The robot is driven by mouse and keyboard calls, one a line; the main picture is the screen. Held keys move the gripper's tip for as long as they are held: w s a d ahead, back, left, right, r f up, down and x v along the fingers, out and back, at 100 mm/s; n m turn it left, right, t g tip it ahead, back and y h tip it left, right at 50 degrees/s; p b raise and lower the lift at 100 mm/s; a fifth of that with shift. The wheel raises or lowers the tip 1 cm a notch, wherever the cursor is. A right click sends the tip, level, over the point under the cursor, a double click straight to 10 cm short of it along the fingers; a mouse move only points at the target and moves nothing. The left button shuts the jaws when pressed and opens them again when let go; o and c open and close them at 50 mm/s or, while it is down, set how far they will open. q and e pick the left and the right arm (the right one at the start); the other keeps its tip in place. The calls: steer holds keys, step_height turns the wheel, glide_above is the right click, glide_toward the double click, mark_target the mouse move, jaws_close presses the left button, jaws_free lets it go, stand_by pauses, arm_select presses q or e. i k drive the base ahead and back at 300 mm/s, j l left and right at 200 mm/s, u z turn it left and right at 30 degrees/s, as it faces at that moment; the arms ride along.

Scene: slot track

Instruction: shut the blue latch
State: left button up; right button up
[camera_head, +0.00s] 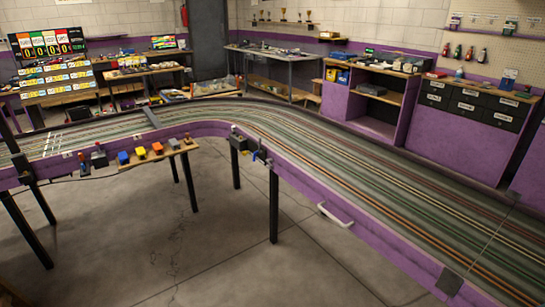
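A small dark latch-like part with a blue bit (258,155) sits on the purple side wall of the slot track (380,165), near the inside of the bend. It is small in the head view, and I cannot tell whether it is open or shut. A dark box (238,142) sits on the track edge just left of it. Neither of my grippers is in view.
A white handle (335,215) juts from the purple wall. A wooden shelf (160,153) with coloured blocks hangs at the track's left part. Black table legs (274,205) stand below. The grey floor (200,250) in front is clear.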

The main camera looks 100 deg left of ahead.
mark_target(260, 151)
steer(key=u, duration=3.55)
steer(key=i+j+z, duration=0.15)
steer(key=i, duration=0.35)
steer(key=i+j+z, duration=0.1)
steer(key=i, duration=0.4)
steer(key=i+j+z, duration=0.15)
steer(key=i, duration=0.35)
steer(key=i+j+z, duration=0.15)
steer(key=i+j, duration=0.2)
steer(key=i+j+z, duration=0.1)
steer(key=i+j, duration=0.25)
steer(key=i, duration=0.2)
